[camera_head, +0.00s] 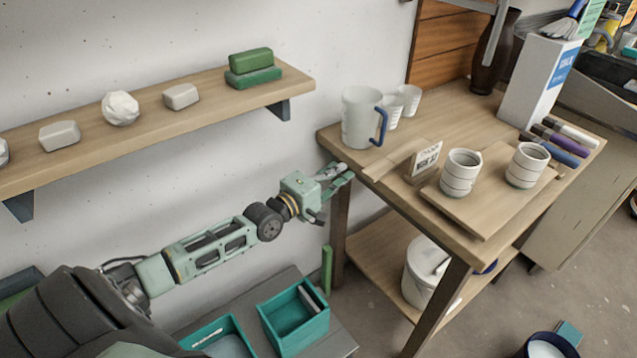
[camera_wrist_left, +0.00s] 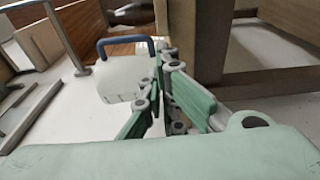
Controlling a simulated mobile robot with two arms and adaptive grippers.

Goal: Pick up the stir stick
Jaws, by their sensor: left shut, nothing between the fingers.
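A thin, flat, pale wooden stick (camera_head: 384,168), which looks like the stir stick, lies on the wooden table top near its left edge. It lies between the white pitcher and the small card holder. My left gripper (camera_head: 344,174) is at the table's left edge, just left of the stick and apart from it. Its fingers are shut and hold nothing. In the left wrist view the green fingers show in the middle, and I cannot make out the stick there. My right gripper is not in view.
The white pitcher (camera_head: 361,118) with a blue handle stands close behind my gripper; it also shows in the left wrist view (camera_wrist_left: 125,80). Two ringed cups (camera_head: 461,173) stand on a board (camera_head: 480,222). A wall shelf (camera_head: 215,97) is at the left.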

